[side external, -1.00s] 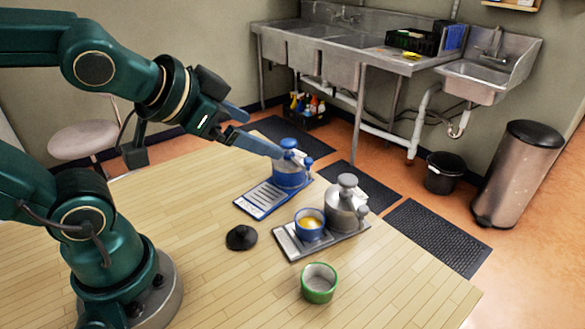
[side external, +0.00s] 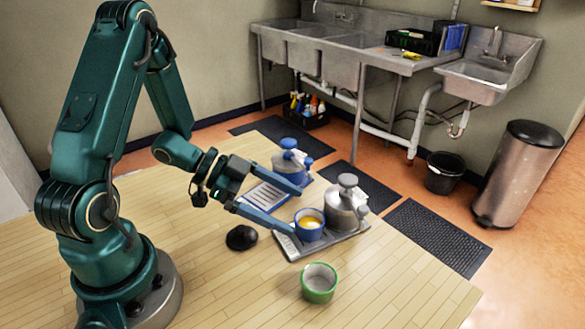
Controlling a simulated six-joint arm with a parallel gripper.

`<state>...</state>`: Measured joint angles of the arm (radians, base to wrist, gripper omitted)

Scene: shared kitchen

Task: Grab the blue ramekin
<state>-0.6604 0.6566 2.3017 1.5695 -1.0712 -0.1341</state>
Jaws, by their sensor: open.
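The blue ramekin (side external: 309,233) has yellow contents and stands upright on the grey tray (side external: 352,238), just left of a grey lidded pot (side external: 345,207). My gripper (side external: 297,212) is open, with its two long blue fingers pointing right toward the ramekin. One finger is on the far side and one on the near side in the picture. The fingertips are close to the ramekin's left edge; I cannot tell whether they touch it. Nothing is held between the fingers.
A blue lidded pot (side external: 291,158) stands behind, by a blue-edged tray (side external: 263,197) partly hidden by my gripper. A green ramekin (side external: 319,283) stands in front of the grey tray. A black round lid (side external: 241,237) lies to the left.

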